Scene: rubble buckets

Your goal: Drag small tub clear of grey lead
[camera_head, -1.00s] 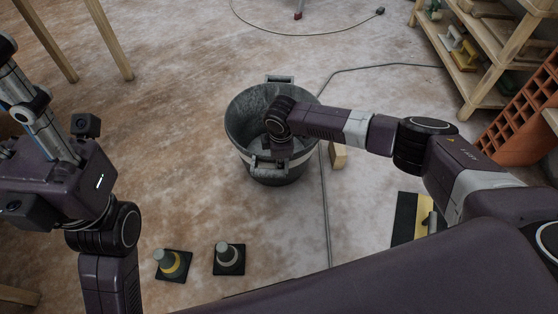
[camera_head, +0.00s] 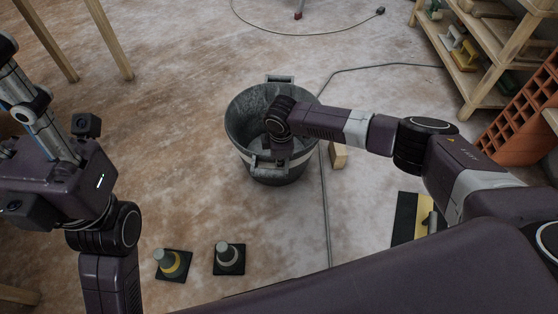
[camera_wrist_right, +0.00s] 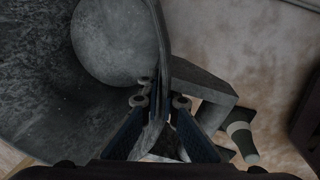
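The small tub (camera_head: 238,128), a dark grey bucket with two handles, stands upright on the floor in the head view. The grey lead (camera_head: 325,205) bends close by its right side and runs down toward me. My right forearm hides part of the lead, so I cannot tell whether they touch. My right gripper (camera_wrist_right: 160,103) points down at the tub's near side. In the wrist view its fingers straddle the tub's rim (camera_wrist_right: 156,28), near a handle (camera_wrist_right: 205,84). Whether they press on it is unclear. My left arm is at the left; its fingers do not show.
A wooden block (camera_head: 338,156) lies right of the tub and lead. A yellow-and-black tool (camera_head: 405,217), shelves (camera_head: 470,84) and orange bricks (camera_head: 515,125) are at the right. Floor left of the tub is clear.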

